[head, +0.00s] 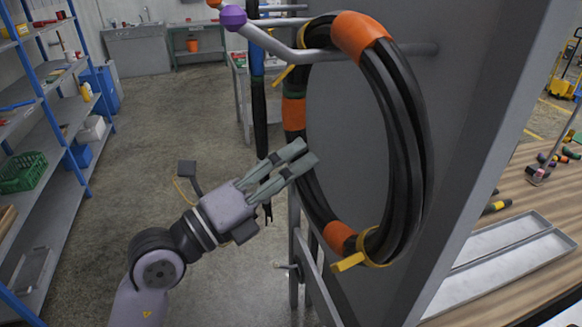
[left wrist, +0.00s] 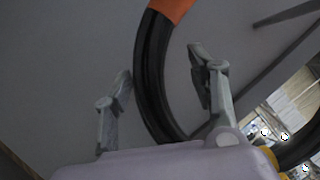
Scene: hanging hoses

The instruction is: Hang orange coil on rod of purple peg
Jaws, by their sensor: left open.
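The orange coil (head: 408,130) is a black hose ring with orange bands and yellow ties. It hangs around the grey rod (head: 270,42), which bends up at its outer end to a purple ball, the purple peg's tip (head: 233,17). My left gripper (head: 307,151) is open at the coil's left side, its fingertips close to the hose. In the left wrist view the coil (left wrist: 152,65) runs between the two spread fingers of the gripper (left wrist: 160,65); contact cannot be told. My right gripper is not in view.
A grey upright panel (head: 490,110) stands behind the coil. Another dark hose (head: 258,95) hangs beyond it on the left. A wooden table with grey trays (head: 510,262) is at right, shelves (head: 50,150) at left. The floor between is clear.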

